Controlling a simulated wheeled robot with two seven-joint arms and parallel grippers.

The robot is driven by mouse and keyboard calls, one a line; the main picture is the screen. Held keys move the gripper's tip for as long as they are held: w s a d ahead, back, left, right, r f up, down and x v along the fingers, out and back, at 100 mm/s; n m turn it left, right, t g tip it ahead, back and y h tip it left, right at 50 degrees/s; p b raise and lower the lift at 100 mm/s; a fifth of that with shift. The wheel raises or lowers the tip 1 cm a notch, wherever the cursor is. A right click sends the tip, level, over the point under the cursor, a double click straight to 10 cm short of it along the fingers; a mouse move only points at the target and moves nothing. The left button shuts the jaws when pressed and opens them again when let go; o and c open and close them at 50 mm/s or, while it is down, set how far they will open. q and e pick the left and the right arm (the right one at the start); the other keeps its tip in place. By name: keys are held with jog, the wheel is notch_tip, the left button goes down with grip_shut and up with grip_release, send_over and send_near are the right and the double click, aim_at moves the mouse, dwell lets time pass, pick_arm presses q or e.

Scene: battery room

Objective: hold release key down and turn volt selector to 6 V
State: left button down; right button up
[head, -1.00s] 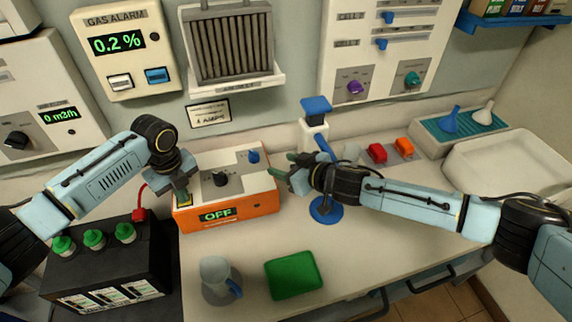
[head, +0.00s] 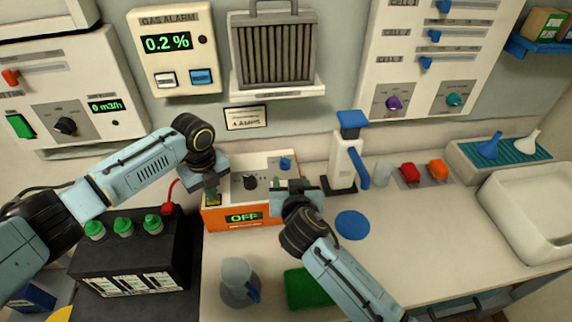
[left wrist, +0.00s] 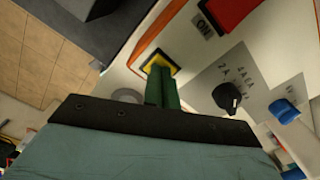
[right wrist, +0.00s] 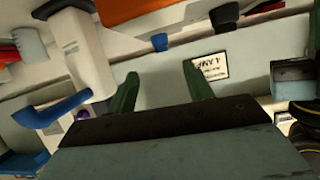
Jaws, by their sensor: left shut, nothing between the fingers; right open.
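The charger (head: 230,215) is a white-topped box with an orange front; its display reads OFF. My left gripper (head: 212,194) is shut, its green fingertips on the yellow-edged key (left wrist: 163,62) at the charger's front left corner. The fingers hide much of the key, and I cannot tell how far it is pressed. A black knob (left wrist: 228,95) with amp markings and a blue knob (left wrist: 285,110) sit on the top; the blue one's markings are not readable. My right gripper (head: 293,184) is open and empty by the charger's right front. The blue knob also shows beyond its fingers in the right wrist view (right wrist: 160,42).
A white stand with a blue lever (head: 345,160) is close to the charger's right. A black battery (head: 130,255) with green caps is at left. Bench at right front is clear.

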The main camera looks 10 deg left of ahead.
aim_at(286, 164)
jog(key=x, duration=0.9)
jog(key=shift+w+a+f, duration=0.35)
jog(key=shift+w+a, duration=0.05)
jog(key=shift+w, duration=0.25)
jog(key=shift+w+f, duration=0.2)
jog(key=shift+w, duration=0.35)
jog(key=shift+d, duration=0.1)
